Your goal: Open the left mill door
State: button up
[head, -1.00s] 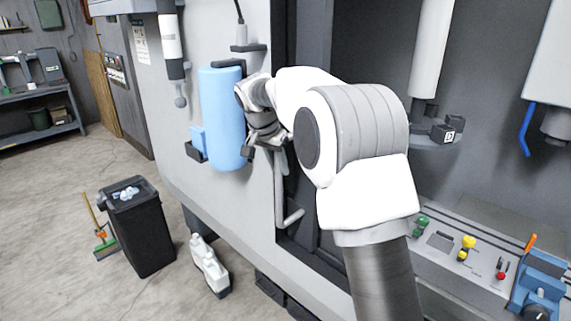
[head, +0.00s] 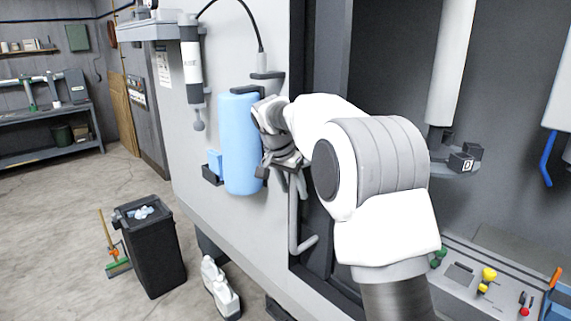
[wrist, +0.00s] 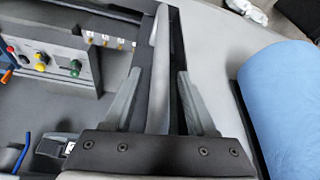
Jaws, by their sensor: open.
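The left mill door's handle (head: 293,222) is a grey upright bar with a bent lower end. It runs along the edge where the pale grey panel (head: 262,215) meets the dark frame. I cannot tell from these views how far the door stands open. My gripper (head: 284,180) is at the upper part of the handle, its jaws open. In the wrist view, the handle bar (wrist: 160,60) runs between the two spread fingers of my gripper (wrist: 160,85), with gaps on both sides. My forearm and wrist hide part of the frame in the head view.
A blue cylinder (head: 238,145) hangs on the pale panel just left of my gripper. A control panel (head: 461,272) with coloured knobs lies inside at right. Open floor lies at left.

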jog(key=v, duration=1.6)
jog(key=shift+a+r, duration=0.1)
jog(key=shift+a, duration=0.05)
jog(key=s+d+n, duration=0.3)
jog(key=s+d, duration=0.2)
jog(key=s, duration=0.4)
jog(key=s+d+f+n+y, duration=0.1)
jog(key=s+f, duration=0.4)
jog(key=s, duration=0.3)
jog(key=s+d+f+n+t+y+b, duration=0.1)
jog(key=s+d+f+n, duration=0.1)
jog(key=s+f, duration=0.3)
jog(key=s+d+f+n+t, duration=0.1)
jog(key=s+f, duration=0.4)
jog(key=s, duration=0.7)
jog(key=shift+d+n+y+b, duration=0.4)
jog(key=shift+d+n, duration=0.05)
jog(key=shift+n, duration=0.15)
jog(key=shift+c, duration=0.6)
